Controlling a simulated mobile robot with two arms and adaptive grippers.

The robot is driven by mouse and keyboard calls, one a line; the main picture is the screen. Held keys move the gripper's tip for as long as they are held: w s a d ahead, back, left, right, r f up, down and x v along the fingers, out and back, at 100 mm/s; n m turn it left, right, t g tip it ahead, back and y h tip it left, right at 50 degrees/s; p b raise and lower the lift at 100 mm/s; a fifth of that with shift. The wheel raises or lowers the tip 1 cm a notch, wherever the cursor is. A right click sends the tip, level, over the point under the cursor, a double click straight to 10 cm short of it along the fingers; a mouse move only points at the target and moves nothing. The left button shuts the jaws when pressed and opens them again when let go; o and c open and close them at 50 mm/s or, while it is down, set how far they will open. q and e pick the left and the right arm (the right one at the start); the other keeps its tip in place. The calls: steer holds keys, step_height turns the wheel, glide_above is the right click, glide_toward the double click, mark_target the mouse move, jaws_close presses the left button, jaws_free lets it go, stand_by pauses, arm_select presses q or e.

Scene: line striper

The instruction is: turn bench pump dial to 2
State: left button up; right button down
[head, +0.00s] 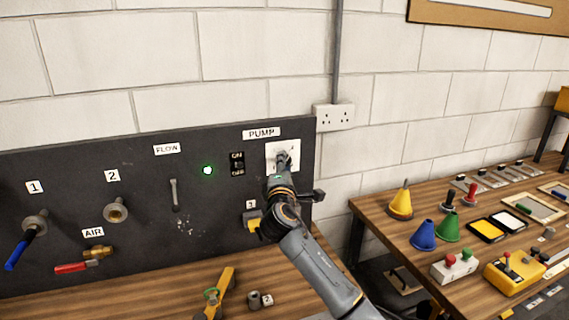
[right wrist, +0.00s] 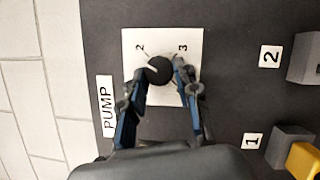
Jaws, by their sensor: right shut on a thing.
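The pump dial (right wrist: 159,70) is a round black knob with a white pointer line. It sits on a white plate (right wrist: 195,38) under the PUMP label (head: 261,133). In the right wrist view the pointer aims left and slightly up, toward the side of the printed 2 (right wrist: 140,47), but not squarely at it. A printed 3 (right wrist: 183,47) is at the upper right of the plate. My right gripper (head: 283,160) is at the plate, its fingers (right wrist: 160,76) shut on the dial from both sides. In the head view the gripper mostly hides the dial. My left gripper is out of view.
An ON/OFF switch (head: 237,164) and a lit green lamp (head: 208,170) are left of the plate. A yellow-handled part (head: 252,220) is below. Loose parts, including a yellow tool (head: 219,296), lie on the bench. A side table (head: 380,222) at the right holds cones and boxes.

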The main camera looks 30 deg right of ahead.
steer(key=shift+r+m+g+p, duration=0.2)
steer(key=shift+m+g+p, duration=0.4)
steer(key=shift+m, duration=0.9)
steer(key=c, duration=1)
jaws_free()
steer(key=v, duration=1.2)
steer(key=shift+d+r, duration=0.1)
